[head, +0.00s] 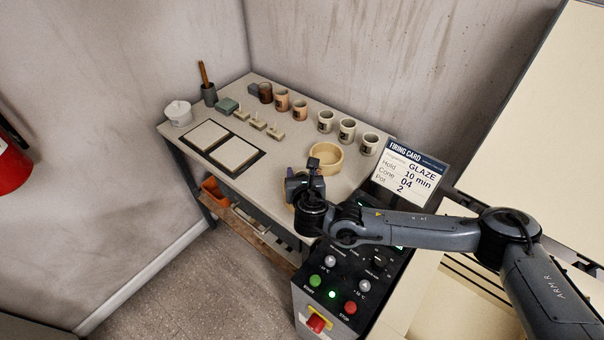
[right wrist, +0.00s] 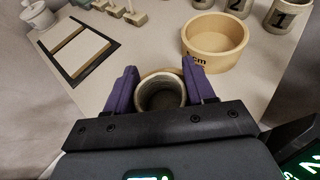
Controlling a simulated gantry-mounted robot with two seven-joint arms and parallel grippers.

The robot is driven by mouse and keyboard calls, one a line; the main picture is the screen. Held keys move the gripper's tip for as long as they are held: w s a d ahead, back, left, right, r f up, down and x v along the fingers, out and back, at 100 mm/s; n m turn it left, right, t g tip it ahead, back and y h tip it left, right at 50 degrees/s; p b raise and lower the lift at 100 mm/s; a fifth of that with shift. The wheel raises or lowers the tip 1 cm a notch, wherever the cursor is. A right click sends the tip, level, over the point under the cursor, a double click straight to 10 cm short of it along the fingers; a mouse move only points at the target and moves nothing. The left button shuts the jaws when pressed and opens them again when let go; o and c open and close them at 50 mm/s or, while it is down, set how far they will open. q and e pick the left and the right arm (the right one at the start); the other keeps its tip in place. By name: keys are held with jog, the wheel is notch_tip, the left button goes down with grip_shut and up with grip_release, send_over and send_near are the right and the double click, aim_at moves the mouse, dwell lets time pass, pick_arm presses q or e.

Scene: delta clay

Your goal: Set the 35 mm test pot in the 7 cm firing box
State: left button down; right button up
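My right gripper (right wrist: 160,82) has its purple fingers on both sides of a small grey-beige pot (right wrist: 161,96), seen from above with its dark hollow inside. The fingers appear to touch its walls. In the head view my right gripper (head: 307,180) hides the pot. A tan curved rim (right wrist: 160,72) shows just behind the pot; a bit of tan also shows left of the gripper in the head view. Whether the pot is inside or above it, I cannot tell. A round tan box (head: 326,159) stands beyond, its "cm" label's number unclear (right wrist: 214,46). My left gripper is out of view.
Numbered pots (head: 347,130) stand behind the tan box. Dark-framed pale tiles (head: 237,153) and small stands (head: 258,122) lie to the left. A firing card (head: 410,172) and a control panel (head: 340,277) are at the right and front.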

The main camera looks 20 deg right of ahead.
jog(key=shift+o, duration=1.3)
jog(key=shift+s+f, duration=0.15)
jog(key=shift+f, duration=0.6)
jog(key=shift+r, duration=0.1)
jog(key=shift+r+p, duration=0.55)
jog(key=shift+p, duration=0.1)
jog(key=v, duration=1.2)
jog(key=shift+r, duration=0.35)
jog(key=shift+s+a, duration=0.1)
